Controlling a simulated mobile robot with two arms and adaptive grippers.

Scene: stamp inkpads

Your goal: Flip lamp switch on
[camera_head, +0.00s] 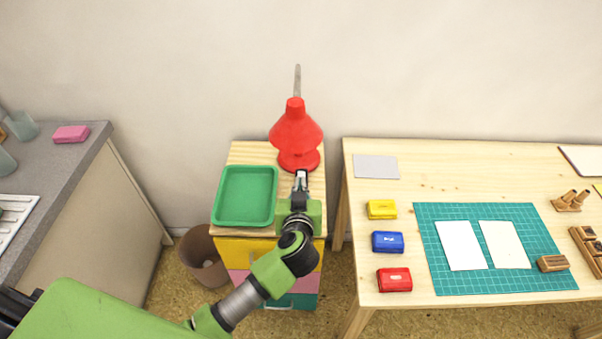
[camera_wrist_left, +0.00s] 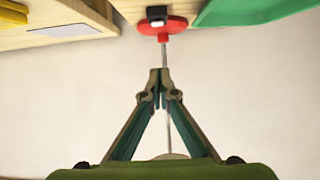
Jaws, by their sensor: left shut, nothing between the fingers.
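A red desk lamp stands at the back of a small wooden-topped cabinet, its red shade (camera_head: 296,128) above a round red base (camera_head: 299,162). In the left wrist view the red base (camera_wrist_left: 176,25) is at the top, with a small black switch (camera_wrist_left: 156,12) that has a white part. My left gripper (camera_head: 301,175) is just in front of the lamp base in the head view. Its fingertips (camera_wrist_left: 160,76) meet, with nothing between them. They look apart from the switch in the wrist view. The switch is not distinguishable in the head view. My right gripper is not in view.
A green tray (camera_head: 222,205) lies left of my gripper on the cabinet top (camera_head: 245,152). A wooden table (camera_head: 440,166) stands to the right with inkpads and a teal mat (camera_head: 510,285). A brown bin (camera_head: 208,275) stands on the floor at left, before a grey counter (camera_head: 82,155).

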